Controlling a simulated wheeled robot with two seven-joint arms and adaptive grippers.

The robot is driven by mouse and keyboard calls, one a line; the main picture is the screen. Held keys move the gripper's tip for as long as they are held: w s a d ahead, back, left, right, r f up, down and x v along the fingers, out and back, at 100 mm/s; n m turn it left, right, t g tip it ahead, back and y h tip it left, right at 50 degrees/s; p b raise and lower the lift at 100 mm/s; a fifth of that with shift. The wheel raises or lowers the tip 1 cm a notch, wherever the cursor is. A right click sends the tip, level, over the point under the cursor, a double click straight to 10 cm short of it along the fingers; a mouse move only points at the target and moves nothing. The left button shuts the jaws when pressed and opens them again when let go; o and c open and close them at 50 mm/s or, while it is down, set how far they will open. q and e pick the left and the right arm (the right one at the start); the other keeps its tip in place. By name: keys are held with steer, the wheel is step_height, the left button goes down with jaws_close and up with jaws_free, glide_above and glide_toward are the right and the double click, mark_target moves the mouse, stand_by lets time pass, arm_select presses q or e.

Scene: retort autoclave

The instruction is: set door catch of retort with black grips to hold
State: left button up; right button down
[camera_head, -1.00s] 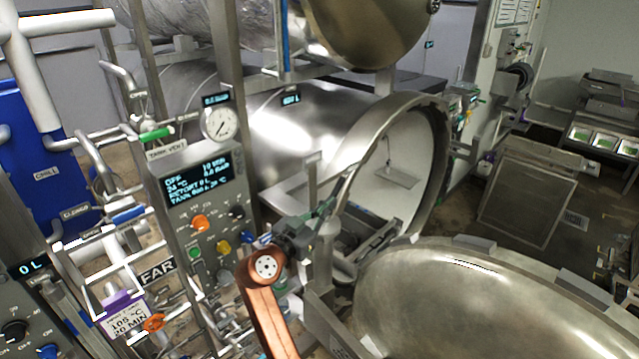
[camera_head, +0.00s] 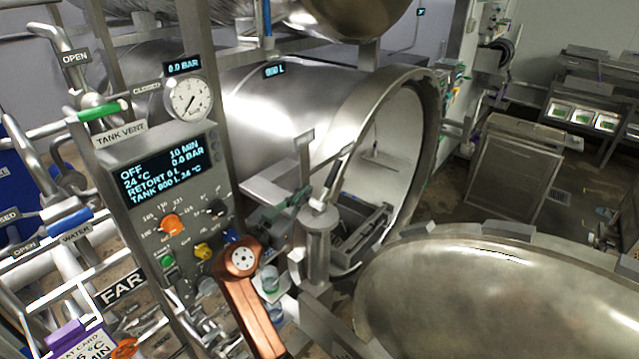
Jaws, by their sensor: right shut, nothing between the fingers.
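The retort (camera_head: 290,110) is a steel drum with its round mouth open to the right. Its round door (camera_head: 480,290) is swung open at the lower right. A steel post (camera_head: 316,238) stands in front of the mouth's near side. A short lever with a dark grip (camera_head: 331,180) rises from the post's top, tilted right; I cannot tell its catch setting. My left gripper is out of view.
A control panel (camera_head: 150,225) with display and knobs stands close on the left, below a pressure gauge (camera_head: 188,98). Pipes with green and blue handles crowd the left edge. A steel cart (camera_head: 520,165) stands at the back right, with open floor around it.

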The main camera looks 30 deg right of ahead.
steer(key=p, duration=0.5)
glide_toward(334, 170)
step_height(334, 170, up, 4)
steer(key=w+d, duration=0.2)
steer(key=d, duration=0.1)
steer(key=shift+w+d+f+p, duration=0.1)
steer(key=shift+w+d+f, duration=0.1)
steer(key=shift+d+f, duration=0.3)
steer(key=shift+w+d+f+p, duration=0.15)
steer(key=shift+w+d+f, duration=0.05)
steer(key=shift+f, duration=0.5)
steer(key=shift+w+d+f+p, duration=0.1)
steer(key=shift+w+d+f, duration=0.1)
steer(key=shift+d+f, duration=0.3)
steer(key=shift+a, duration=0.15)
